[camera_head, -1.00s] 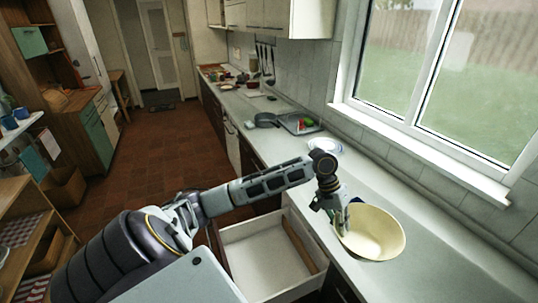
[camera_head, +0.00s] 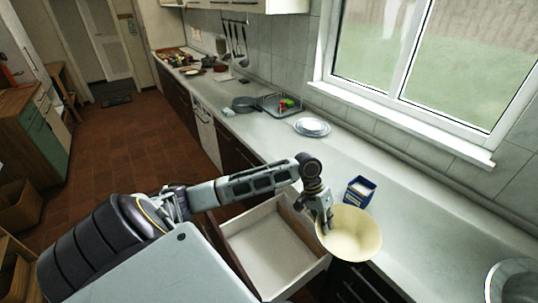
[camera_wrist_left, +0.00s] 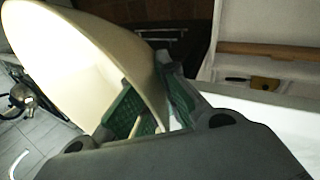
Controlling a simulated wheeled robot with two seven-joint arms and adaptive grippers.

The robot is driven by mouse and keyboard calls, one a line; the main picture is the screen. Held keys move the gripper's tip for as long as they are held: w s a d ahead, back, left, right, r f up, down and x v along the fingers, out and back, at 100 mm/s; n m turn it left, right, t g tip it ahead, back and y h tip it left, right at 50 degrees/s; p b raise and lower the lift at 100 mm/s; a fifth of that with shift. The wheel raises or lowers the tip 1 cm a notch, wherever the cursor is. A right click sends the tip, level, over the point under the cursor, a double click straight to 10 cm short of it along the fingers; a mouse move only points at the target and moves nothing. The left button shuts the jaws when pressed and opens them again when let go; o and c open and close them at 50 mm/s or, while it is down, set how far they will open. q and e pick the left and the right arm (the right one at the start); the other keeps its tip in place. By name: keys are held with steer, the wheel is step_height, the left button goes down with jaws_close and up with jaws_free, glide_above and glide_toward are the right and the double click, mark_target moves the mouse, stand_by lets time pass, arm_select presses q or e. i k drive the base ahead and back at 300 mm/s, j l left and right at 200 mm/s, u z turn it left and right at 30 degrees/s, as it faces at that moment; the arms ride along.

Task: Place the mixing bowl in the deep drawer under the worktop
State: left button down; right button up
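The mixing bowl (camera_head: 352,243) is cream and wide. In the head view it is at the worktop's front edge, partly over the edge and right of the open drawer. My left gripper (camera_head: 327,224) is at its left rim. In the left wrist view the gripper's green-padded fingers (camera_wrist_left: 148,108) straddle the wall of the bowl (camera_wrist_left: 88,50), shut on it, and the bowl is tilted. The deep drawer (camera_head: 252,233) is pulled out below and left of the bowl. Its pale floor is largely clear, with a wooden strip along one side. My right gripper is in neither view.
A blue box (camera_head: 360,190) stands on the worktop (camera_head: 415,225) just behind the bowl. Plates (camera_head: 312,127), a pan (camera_head: 244,103) and a tray lie farther back. A round metal-rimmed vessel (camera_head: 512,278) is at lower right. The red tiled floor (camera_head: 120,150) is open at left.

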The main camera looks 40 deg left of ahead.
mark_target(265, 258)
steer(key=k+j+z, duration=0.15)
steer(key=j, duration=0.3)
steer(key=k+j+z, duration=0.15)
steer(key=j, duration=0.25)
steer(key=k+j+z, duration=0.15)
steer(key=j, duration=0.25)
steer(key=k+j+z, duration=0.15)
steer(key=j, duration=0.25)
steer(key=k+j+z, duration=0.1)
steer(key=j, duration=0.25)
steer(key=k+j+z, duration=0.15)
steer(key=j+z, duration=0.1)
steer(key=j, duration=0.25)
steer(key=k+j+z, duration=0.1)
steer(key=j, duration=0.2)
steer(key=k+j, duration=0.15)
steer(key=j, duration=0.2)
steer(key=j+z, duration=0.5)
steer(key=j, duration=0.75)
